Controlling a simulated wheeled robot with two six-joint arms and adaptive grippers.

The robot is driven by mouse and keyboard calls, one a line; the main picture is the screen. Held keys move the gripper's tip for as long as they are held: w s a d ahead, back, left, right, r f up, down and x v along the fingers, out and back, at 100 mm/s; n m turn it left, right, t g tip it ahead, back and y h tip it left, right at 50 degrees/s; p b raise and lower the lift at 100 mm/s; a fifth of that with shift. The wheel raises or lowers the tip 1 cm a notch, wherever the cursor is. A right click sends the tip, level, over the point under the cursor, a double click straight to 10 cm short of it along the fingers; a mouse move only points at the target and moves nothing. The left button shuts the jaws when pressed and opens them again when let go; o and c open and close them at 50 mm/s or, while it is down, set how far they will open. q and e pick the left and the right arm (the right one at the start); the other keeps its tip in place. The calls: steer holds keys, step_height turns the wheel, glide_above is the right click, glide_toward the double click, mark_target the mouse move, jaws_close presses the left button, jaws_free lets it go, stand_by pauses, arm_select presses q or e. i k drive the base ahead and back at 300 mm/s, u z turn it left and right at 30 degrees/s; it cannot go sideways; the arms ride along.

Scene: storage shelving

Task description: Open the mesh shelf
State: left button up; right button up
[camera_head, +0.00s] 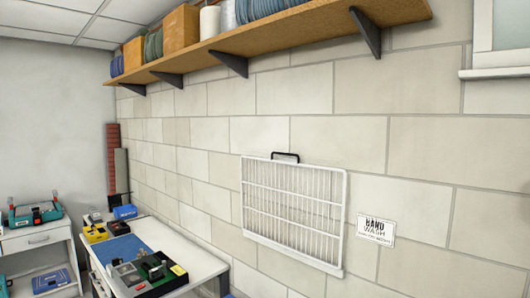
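The mesh shelf (292,212) is a white wire rack on the block wall, right of the middle of the head view. It appears folded up flat against the wall. A small black handle or latch (285,156) sits at its top edge, left of its middle. Neither of my grippers is in the head view, and nothing touches the mesh shelf.
A wooden wall shelf (300,28) on black brackets runs above, carrying boxes and rolls. A white sign (376,230) is on the wall right of the mesh shelf. A white worktable (197,264) with tools stands lower left. The space before the mesh shelf looks clear.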

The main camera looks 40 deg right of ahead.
mark_target(343, 186)
steer(key=z, duration=0.05)
steer(key=i, duration=2.55)
steer(key=z, duration=2.85)
